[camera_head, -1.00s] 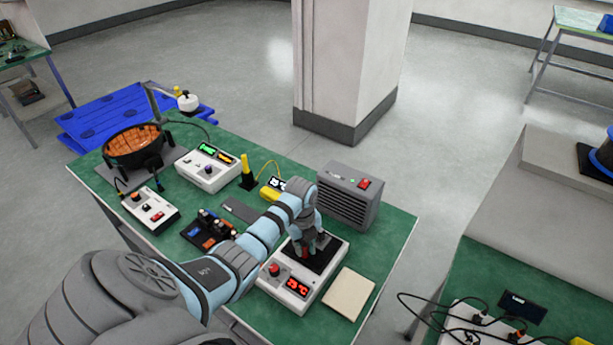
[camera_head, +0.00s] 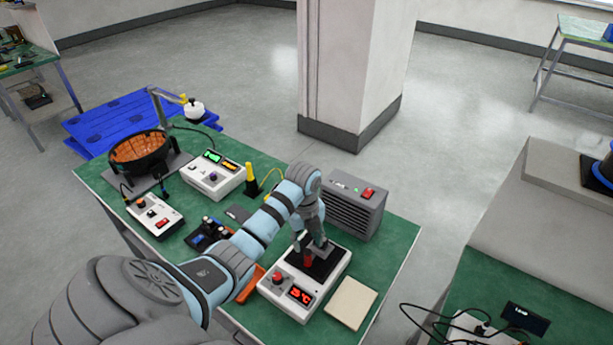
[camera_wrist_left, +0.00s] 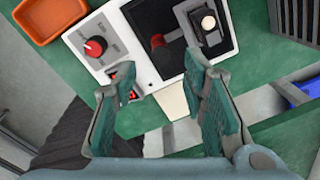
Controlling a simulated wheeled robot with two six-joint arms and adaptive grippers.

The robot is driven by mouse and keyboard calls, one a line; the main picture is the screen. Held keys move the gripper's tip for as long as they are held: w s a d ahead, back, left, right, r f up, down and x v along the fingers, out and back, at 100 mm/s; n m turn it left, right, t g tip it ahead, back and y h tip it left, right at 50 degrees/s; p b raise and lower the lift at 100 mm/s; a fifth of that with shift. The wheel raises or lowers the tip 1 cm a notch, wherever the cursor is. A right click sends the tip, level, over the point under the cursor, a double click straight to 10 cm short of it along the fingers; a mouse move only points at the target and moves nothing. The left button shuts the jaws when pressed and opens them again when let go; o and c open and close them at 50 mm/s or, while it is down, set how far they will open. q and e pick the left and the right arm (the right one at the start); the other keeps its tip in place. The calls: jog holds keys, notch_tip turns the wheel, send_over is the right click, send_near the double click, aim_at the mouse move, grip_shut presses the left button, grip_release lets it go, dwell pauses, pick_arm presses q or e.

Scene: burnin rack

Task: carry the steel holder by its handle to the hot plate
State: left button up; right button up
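The hot plate (camera_head: 303,284) is a white box with a black top, a red knob and a red-lit display. It also shows in the left wrist view (camera_wrist_left: 146,27). The steel holder (camera_wrist_left: 207,24) is a small grey block with a pale round spot, on the far part of the black top. Its red handle (camera_wrist_left: 157,41) points toward the panel side and also shows in the head view (camera_head: 308,260). My left gripper (camera_wrist_left: 162,95) is open, its two fingers well apart and nothing between them. In the head view the left gripper (camera_head: 310,240) is just above the hot plate, partly covering the holder.
A grey vented box (camera_head: 352,205) with a red switch stands close behind the hot plate. A beige pad (camera_head: 351,303) lies right of it, and an orange tray (camera_wrist_left: 50,18) left of it. White instrument boxes (camera_head: 213,175) and a round coil-lined pot (camera_head: 139,151) fill the left side.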

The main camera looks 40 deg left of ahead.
pick_arm(q)
notch_tip(320, 180, up, 5)
jog(key=shift+s+f, duration=0.1)
jog(key=shift+d, duration=0.1)
dwell(0.5)
